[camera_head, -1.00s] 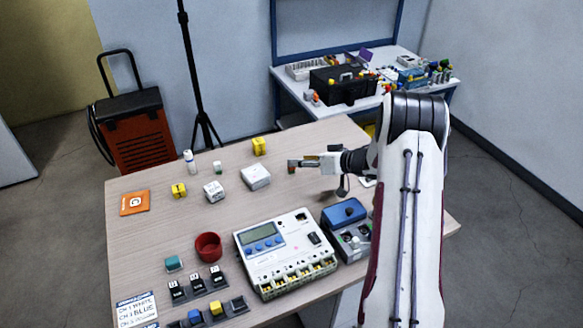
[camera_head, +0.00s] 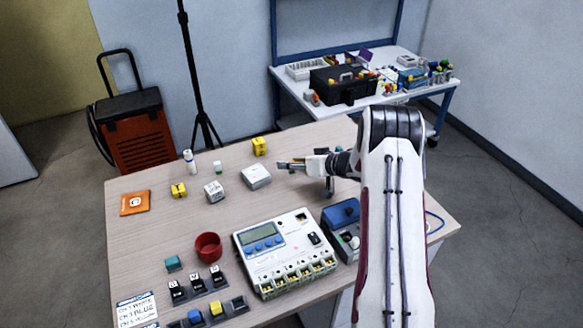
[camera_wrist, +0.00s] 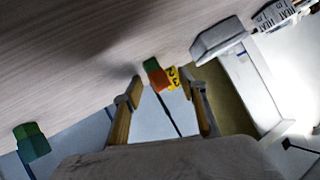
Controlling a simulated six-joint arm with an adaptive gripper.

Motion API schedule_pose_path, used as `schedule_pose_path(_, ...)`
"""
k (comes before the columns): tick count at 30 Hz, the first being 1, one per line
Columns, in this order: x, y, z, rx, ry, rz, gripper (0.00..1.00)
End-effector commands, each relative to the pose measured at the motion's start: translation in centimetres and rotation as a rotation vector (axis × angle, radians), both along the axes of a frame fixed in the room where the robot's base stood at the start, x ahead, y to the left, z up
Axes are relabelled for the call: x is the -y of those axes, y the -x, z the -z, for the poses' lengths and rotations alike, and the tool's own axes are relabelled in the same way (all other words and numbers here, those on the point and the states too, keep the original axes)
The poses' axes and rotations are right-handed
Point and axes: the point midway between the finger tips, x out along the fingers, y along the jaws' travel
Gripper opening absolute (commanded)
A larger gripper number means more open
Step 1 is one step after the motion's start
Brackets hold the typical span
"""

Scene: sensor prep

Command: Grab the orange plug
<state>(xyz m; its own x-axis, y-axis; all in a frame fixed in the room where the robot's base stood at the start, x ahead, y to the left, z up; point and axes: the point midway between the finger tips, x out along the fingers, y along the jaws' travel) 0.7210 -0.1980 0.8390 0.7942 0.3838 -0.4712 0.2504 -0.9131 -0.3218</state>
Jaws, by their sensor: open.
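The orange plug (camera_wrist: 157,79) shows in the wrist view as a small orange block with a green end. It appears beyond and between the two fingertips, with a gap to each side. My gripper (camera_wrist: 163,84) is open and nothing is held between its fingers. In the head view my gripper (camera_head: 282,165) points left, low over the back right of the table, right of a white box. I cannot make out the plug there; my gripper may hide it.
A yellow marked block (camera_wrist: 173,77) appears beside the plug in the wrist view, and a green block (camera_wrist: 31,142) lies at lower left. In the head view, a white box (camera_head: 256,177) is close to my gripper. A metering unit (camera_head: 285,255) and blue-topped device (camera_head: 341,213) stand nearer.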

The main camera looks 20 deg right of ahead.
Motion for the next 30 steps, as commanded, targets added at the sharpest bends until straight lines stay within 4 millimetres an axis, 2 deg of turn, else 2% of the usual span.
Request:
schedule_pose_path(6, 0.0, 0.0, 0.0, 0.000, 0.000, 0.000, 0.41)
schedule_pose_path(7, 0.0, 0.0, 0.0, 0.000, 0.000, 0.000, 0.36)
schedule_pose_path(11, 0.0, 0.0, 0.0, 0.000, 0.000, 0.000, 0.03)
schedule_pose_path(12, 0.0, 0.0, 0.0, 0.000, 0.000, 0.000, 0.00)
schedule_pose_path(23, 0.0, 0.0, -0.1, 0.000, 0.000, 0.000, 0.00)
schedule_pose_path(30, 0.0, 0.0, -1.1, 0.002, 0.001, 0.001, 0.00)
